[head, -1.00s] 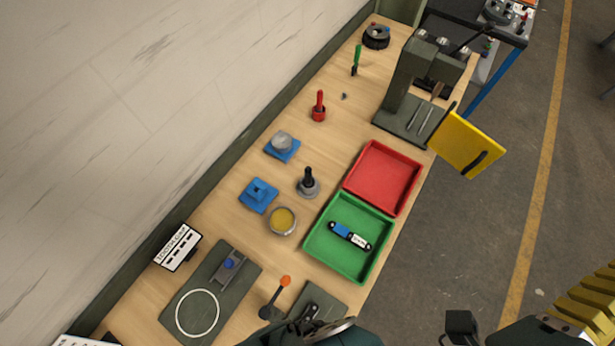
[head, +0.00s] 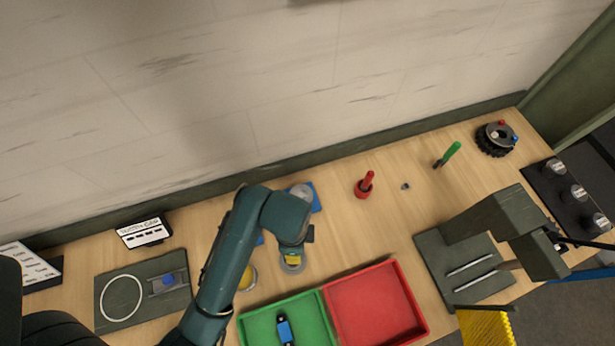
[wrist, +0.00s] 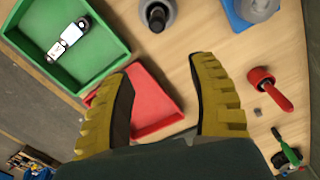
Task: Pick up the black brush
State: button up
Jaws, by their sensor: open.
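In the wrist view, a short black-handled piece on a round grey base (wrist: 157,13) stands at the top edge, partly cut off. A slim piece with a green handle and black end (head: 447,155) lies at the back right in the head view; it also shows in the wrist view (wrist: 288,148). I cannot tell for certain which is the black brush. My gripper (wrist: 166,72) is open and empty, its yellow fingers wide apart above the bench, over the red tray's area. In the head view my arm largely hides the black-handled piece.
A red tray (head: 375,304) and a green tray (head: 258,326) holding a blue-and-white part (head: 285,330) lie at the front. A dark green press (head: 500,235) stands at right. A toothed black ring (head: 495,139) is at the far right.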

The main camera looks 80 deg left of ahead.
jog(key=shift+n, duration=0.3)
jog(key=f, duration=0.3)
jog(key=s+f, duration=0.1)
jog(key=f, duration=0.7)
jog(key=shift+s+a+f, duration=0.15)
jog(key=shift+s+f, duration=0.2)
jog(key=shift+f, duration=1.2)
jog(key=shift+s+f, duration=0.15)
jog(key=shift+f, duration=1.15)
grip_shut()
